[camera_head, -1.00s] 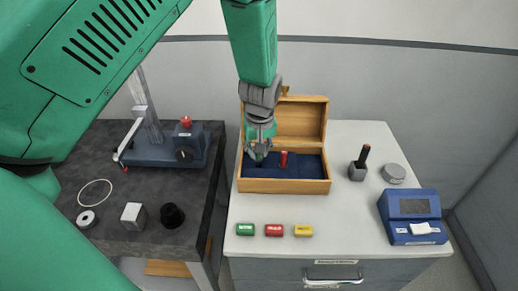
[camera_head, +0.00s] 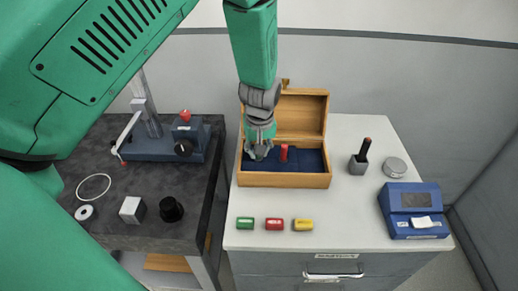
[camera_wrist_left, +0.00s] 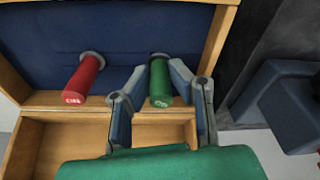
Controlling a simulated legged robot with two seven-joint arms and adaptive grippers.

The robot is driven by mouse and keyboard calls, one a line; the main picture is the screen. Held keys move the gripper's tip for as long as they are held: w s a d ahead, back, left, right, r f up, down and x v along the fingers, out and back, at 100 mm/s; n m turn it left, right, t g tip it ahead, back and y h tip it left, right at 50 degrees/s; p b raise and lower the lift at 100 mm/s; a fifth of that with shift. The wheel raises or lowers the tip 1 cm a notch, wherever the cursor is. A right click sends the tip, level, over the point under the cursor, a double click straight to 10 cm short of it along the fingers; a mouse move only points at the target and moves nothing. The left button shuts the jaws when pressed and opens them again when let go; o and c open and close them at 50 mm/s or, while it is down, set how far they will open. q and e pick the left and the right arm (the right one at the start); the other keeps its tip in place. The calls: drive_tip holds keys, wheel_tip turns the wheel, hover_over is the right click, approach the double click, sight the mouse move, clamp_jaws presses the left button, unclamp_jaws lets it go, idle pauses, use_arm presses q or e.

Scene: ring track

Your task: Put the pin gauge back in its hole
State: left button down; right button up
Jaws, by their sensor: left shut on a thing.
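The green pin gauge (camera_wrist_left: 160,84) stands in the blue panel of the wooden box, with a grey collar around its far end. My left gripper (camera_head: 258,153) reaches down into the left part of the box. In the left wrist view my left gripper (camera_wrist_left: 159,73) is shut on the green gauge, one finger on each side. The red pin gauge (camera_wrist_left: 83,78) stands beside it in the panel, and it also shows in the head view (camera_head: 284,153). The fingers hide the green gauge in the head view, and how deep it sits cannot be told. My right gripper is not in view.
The wooden box (camera_head: 284,181) has its lid open at the back. Green, red and yellow blocks (camera_head: 274,224) lie in front of it. A grey holder (camera_head: 358,165), a round disc (camera_head: 394,167) and a blue device (camera_head: 398,225) stand right. A dark table (camera_head: 145,232) is left.

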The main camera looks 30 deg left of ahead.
use_arm(q)
drive_tip(key=c, duration=1.4)
unclamp_jaws()
drive_tip(key=shift+f, duration=0.1)
drive_tip(key=shift+r, duration=0.25)
wheel_tip(320, 180, up, 11)
drive_tip(key=s+d, duration=0.1)
drive_tip(key=shift+d+r, duration=0.15)
drive_tip(key=shift+d, duration=0.05)
